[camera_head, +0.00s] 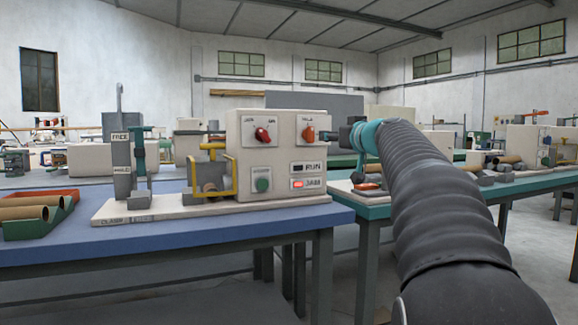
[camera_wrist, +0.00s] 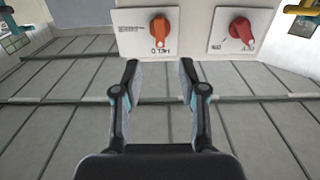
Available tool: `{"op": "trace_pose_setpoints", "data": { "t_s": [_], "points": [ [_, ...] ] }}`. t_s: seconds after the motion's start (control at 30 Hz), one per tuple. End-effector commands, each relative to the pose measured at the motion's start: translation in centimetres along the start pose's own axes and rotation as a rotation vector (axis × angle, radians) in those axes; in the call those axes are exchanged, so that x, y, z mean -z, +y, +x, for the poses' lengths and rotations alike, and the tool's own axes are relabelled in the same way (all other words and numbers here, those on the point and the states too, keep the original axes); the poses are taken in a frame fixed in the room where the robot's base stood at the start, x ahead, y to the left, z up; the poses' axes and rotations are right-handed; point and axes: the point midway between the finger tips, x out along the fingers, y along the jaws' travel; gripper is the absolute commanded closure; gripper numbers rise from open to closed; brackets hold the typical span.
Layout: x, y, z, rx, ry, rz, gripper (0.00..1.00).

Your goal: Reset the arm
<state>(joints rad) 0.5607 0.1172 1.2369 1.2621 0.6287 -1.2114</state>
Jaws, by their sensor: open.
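My gripper shows in the wrist view (camera_wrist: 159,68) with its two fingers apart and nothing between them. In the head view my gripper (camera_head: 332,136) is at the right side of the cream winder box (camera_head: 275,143), close to its front. The orange knob (camera_head: 309,134) is on the box's upper right. In the wrist view, which is upside down, the orange knob (camera_wrist: 159,30) lies beyond the fingertips, apart from them. The red knob (camera_head: 262,134) is to its left in the head view. The JAM lamp (camera_head: 298,184) glows red; the RUN lamp (camera_head: 298,168) looks dark.
A green button (camera_head: 262,185) sits below the red knob. A yellow guard frame (camera_head: 208,175) and a grey lever post (camera_head: 122,160) stand left of the box. A tray (camera_head: 30,225) of brown tubes is at far left on the blue table (camera_head: 190,235). Other benches stand behind.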

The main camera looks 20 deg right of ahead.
Motion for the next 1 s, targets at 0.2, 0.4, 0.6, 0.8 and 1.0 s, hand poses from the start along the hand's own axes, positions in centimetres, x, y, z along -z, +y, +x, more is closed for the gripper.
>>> {"op": "trace_pose_setpoints", "data": {
  "t_s": [0.2, 0.4, 0.6, 0.8, 1.0],
  "points": [
    [0.0, 0.0, 0.0, 0.002, -0.001, 0.045, 0.58],
    [-4.7, -0.1, 0.4, 0.003, -0.124, 0.228, 0.58],
    [-15.1, -1.5, -1.9, -0.048, -0.398, 0.391, 0.58],
    [-23.8, -7.8, -8.7, -0.107, -0.704, 0.473, 0.58],
    [-30.1, -14.4, -18.1, -0.166, -0.956, 0.436, 0.58]
  ]
}}
